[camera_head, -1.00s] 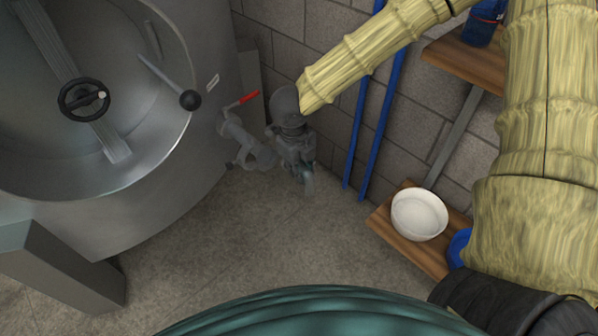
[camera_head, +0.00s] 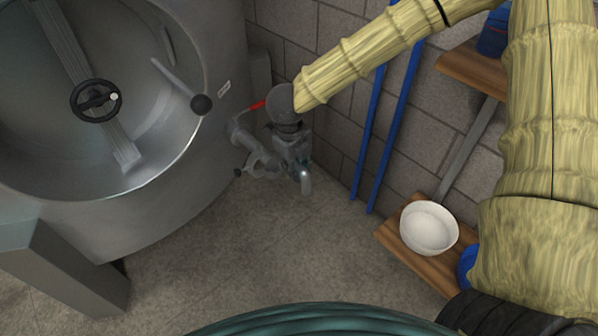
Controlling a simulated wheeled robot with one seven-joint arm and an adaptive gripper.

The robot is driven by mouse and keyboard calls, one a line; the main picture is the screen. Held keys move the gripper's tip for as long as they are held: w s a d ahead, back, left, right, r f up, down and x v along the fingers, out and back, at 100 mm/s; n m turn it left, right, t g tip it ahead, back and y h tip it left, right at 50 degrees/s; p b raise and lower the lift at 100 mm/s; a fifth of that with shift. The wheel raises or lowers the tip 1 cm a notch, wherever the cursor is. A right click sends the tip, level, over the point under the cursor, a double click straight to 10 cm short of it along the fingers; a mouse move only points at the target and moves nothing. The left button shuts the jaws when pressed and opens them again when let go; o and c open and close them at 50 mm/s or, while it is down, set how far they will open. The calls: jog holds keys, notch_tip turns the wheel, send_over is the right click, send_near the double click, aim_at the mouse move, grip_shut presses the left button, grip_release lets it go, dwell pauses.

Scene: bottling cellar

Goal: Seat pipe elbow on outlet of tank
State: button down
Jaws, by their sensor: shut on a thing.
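The steel tank (camera_head: 175,215) fills the left side, with an open round manway door carrying a black handwheel (camera_head: 96,101). Its outlet (camera_head: 250,136) is a short pipe with a red-handled valve (camera_head: 256,106), low on the tank's right side. My gripper (camera_head: 291,150) reaches down next to the outlet's end. It is shut on the grey pipe elbow (camera_head: 306,181), whose bent end points down at the front. In this view the elbow and gripper overlap the end of the outlet. I cannot tell whether the elbow touches it.
A block wall stands behind, with two blue poles (camera_head: 393,125) leaning on it. At right are wooden shelves, the lower one (camera_head: 408,247) holding a white bowl (camera_head: 429,228). A teal rounded thing (camera_head: 310,320) is at the bottom edge. The floor between is clear.

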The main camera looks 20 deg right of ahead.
jog(key=shift+w+a+b, duration=0.95)
jog(key=shift+w+b, duration=0.1)
jog(key=shift+w, duration=1.65)
notch_tip(320, 180, down, 6)
jog(key=shift+f, duration=0.25)
jog(key=shift+s+f+p, duration=0.1)
jog(key=shift+f+p, duration=0.45)
dwell(0.6)
jog(key=c, duration=1.3)
grip_release()
jog(key=shift+o, duration=0.7)
jog(key=shift+r, duration=0.1)
